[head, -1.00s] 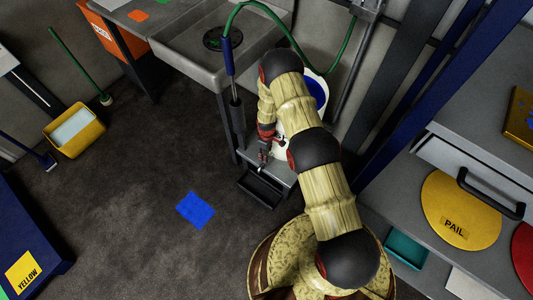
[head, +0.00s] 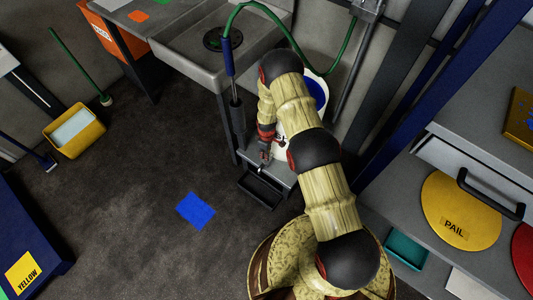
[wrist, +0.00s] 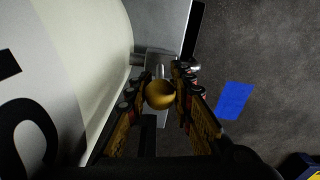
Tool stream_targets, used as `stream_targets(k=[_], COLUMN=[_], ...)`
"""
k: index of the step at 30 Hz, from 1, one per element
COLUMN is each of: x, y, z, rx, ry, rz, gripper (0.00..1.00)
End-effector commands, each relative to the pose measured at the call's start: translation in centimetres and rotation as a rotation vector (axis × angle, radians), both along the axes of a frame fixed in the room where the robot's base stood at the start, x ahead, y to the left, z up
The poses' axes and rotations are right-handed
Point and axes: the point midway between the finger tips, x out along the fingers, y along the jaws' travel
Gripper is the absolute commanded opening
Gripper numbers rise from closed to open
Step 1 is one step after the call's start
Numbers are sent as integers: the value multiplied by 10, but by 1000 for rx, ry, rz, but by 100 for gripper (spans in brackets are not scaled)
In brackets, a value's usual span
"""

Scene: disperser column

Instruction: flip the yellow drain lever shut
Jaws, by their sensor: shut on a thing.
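The yellow drain lever shows in the wrist view as a round yellow knob (wrist: 160,94) in front of a metal valve fitting (wrist: 150,58). The fitting sits at the side of a white pail (wrist: 95,40) with black lettering. My gripper (wrist: 162,88) has its fingers on both sides of the knob and is shut on it. The rest of the lever is hidden behind the knob and fingers. In the head view my gripper (head: 264,158) is low beside the white pail (head: 284,150), which my arm partly covers. The lever is too small to make out there.
A black tray (head: 260,192) lies below the pail's grey stand. A grey sink (head: 195,65) and a green hose (head: 262,8) are behind. A blue sheet (head: 196,211) lies on open floor to the left. A shelf with a yellow lid (head: 450,200) is at right.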

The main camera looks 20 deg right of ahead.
Motion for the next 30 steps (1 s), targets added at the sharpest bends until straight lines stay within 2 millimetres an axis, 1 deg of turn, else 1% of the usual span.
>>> stream_targets(k=[12, 18, 24, 30], x=[0, 5, 6, 6], y=[1, 7, 7, 6], z=[0, -2, -2, -2], rx=[-1, -34, -80, -83], ry=[4, 66, 114, 118], rz=[0, 6, 2, 1], gripper=[0, 0, 0, 0])
